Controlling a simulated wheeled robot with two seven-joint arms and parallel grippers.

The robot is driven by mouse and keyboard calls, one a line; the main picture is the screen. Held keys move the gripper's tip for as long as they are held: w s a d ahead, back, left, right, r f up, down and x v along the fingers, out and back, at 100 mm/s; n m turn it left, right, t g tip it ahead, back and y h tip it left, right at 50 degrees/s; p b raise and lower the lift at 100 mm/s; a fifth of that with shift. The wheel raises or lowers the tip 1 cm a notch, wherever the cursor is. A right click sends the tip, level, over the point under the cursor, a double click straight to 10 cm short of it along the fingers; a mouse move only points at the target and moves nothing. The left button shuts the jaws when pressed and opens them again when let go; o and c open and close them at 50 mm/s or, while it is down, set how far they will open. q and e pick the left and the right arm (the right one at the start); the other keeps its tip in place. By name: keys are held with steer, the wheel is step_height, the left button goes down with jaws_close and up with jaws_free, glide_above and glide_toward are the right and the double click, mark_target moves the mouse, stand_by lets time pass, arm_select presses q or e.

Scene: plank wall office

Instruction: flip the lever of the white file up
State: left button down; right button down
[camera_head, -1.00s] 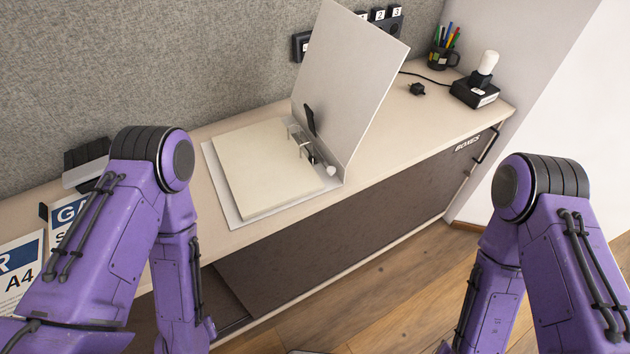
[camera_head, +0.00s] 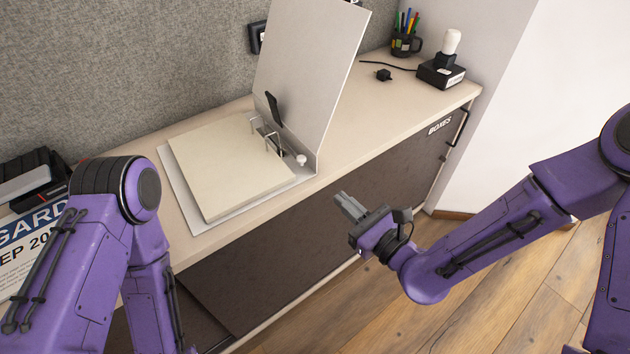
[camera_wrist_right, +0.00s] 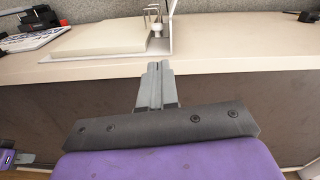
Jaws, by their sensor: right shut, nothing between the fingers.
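The white file (camera_head: 313,75) lies open on the cabinet top, its cover standing up and a thick stack of cream paper (camera_head: 230,165) on its base. Its black lever (camera_head: 273,108) stands out near the cover's hinge, beside the metal rings (camera_head: 266,136). In the right wrist view the rings and a white knob (camera_wrist_right: 157,30) show at the top, and the lever cannot be made out. My right gripper (camera_head: 343,201) is shut and empty, in front of the cabinet and apart from the file. It also shows in the right wrist view (camera_wrist_right: 159,68).
A pen mug (camera_head: 406,45), a black box with a white bulb (camera_head: 443,72) and a small black plug (camera_head: 383,75) are at the far right. A black device (camera_head: 30,178) and printed sheets (camera_head: 30,245) lie left. Bare surface lies right of the file.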

mark_target(303, 164)
steer(key=shift+a+r, duration=0.15)
steer(key=shift+r, duration=0.15)
steer(key=p+x, duration=0.1)
steer(key=x, duration=0.9)
